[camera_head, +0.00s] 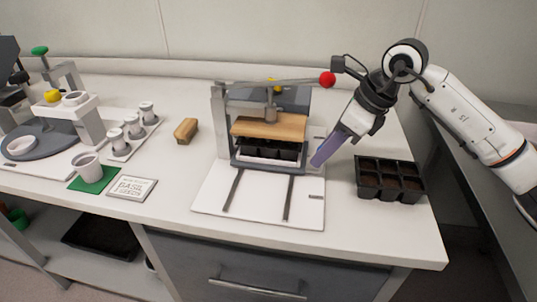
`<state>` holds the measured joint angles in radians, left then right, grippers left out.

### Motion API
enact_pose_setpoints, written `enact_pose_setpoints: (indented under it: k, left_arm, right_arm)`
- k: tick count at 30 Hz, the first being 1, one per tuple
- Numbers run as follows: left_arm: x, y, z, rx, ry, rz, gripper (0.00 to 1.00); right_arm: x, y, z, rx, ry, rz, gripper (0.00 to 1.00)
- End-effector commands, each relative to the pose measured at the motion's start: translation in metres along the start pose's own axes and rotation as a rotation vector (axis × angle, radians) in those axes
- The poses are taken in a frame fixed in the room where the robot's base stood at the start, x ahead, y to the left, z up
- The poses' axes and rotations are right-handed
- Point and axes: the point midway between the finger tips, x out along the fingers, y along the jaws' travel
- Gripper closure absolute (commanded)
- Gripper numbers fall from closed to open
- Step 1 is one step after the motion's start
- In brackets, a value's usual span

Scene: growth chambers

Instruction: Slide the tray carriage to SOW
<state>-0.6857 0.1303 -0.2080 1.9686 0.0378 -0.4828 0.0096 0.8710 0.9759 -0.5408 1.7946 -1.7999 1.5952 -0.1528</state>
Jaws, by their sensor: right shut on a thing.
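The tray carriage (268,168) is a dark grey frame holding a black cell tray (268,150). It sits on the rails at the back of a white base (260,205), under a wooden press plate (268,127). My right gripper (317,163) reaches down from the upper right, its purple fingers at the carriage's right side. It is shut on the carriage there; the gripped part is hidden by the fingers. My left gripper is not in view. No SOW lettering is readable; a small dark mark (316,197) shows on the base's right edge.
A lever with a red knob (328,79) extends above the press near my right arm. A second cell tray (390,180) with soil stands to the right. A wooden block (186,130), a seed card (132,188) and white cups stand left. The front rails are clear.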

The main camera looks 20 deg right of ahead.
Motion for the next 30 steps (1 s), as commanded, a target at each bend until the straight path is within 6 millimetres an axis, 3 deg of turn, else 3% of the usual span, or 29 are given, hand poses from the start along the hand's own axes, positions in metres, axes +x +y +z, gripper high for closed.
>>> enact_pose_setpoints:
  k: [30]
  left_arm:
    - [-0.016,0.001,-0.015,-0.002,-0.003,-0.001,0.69]
  right_arm:
    - [0.008,-0.069,0.02,0.001,-0.001,-0.001,0.88]
